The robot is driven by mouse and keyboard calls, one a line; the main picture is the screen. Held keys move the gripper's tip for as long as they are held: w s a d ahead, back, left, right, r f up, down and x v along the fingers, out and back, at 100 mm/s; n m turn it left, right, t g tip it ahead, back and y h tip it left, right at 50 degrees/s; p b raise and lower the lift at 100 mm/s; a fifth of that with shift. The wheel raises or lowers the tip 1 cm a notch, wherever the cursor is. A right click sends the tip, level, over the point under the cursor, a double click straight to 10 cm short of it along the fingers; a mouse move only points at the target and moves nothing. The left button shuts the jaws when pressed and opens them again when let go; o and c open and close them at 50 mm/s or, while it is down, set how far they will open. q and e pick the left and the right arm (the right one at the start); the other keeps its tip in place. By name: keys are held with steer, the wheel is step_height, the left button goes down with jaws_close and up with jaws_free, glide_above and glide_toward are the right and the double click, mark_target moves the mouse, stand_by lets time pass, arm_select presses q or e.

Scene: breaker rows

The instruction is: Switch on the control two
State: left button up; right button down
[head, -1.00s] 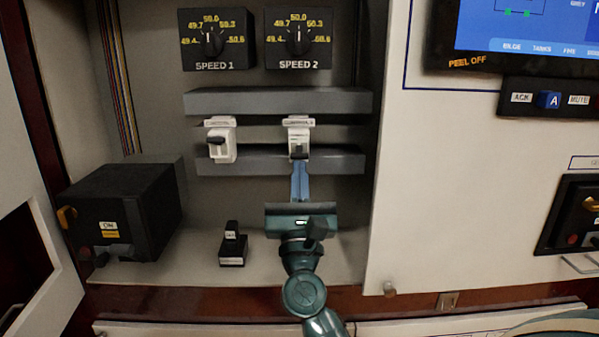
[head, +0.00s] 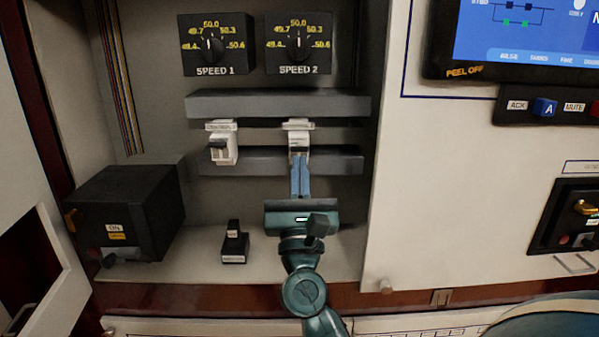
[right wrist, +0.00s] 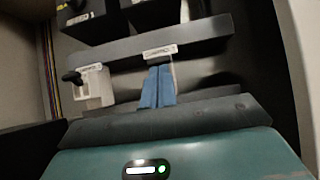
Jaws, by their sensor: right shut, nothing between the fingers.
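Two white breakers hang on the grey rail in the open cabinet. The right breaker (head: 299,138), under its own label, has a dark lever just above my fingertips. The left breaker (head: 222,150) has a dark lever that sticks out; it also shows in the right wrist view (right wrist: 93,88). My right gripper (head: 300,160) is shut and empty, its blue fingers pointing up at the right breaker's lever. In the right wrist view the fingers (right wrist: 158,72) cover most of that breaker, so its lever position and any contact are unclear. My left gripper is out of view.
Two dials, SPEED 1 (head: 214,44) and SPEED 2 (head: 298,43), sit above the upper grey rail (head: 240,103). A black box (head: 125,210) stands at left, and a small black switch (head: 234,243) on the cabinet floor. A white panel (head: 440,190) borders the right.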

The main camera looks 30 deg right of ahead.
arm_select(q)
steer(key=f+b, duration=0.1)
steer(key=b, duration=0.1)
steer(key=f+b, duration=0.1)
steer(key=b, duration=0.1)
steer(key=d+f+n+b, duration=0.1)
steer(key=b, duration=0.1)
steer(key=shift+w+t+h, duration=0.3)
arm_select(e)
steer(key=v, duration=1.3)
steer(key=shift+a+r, duration=0.1)
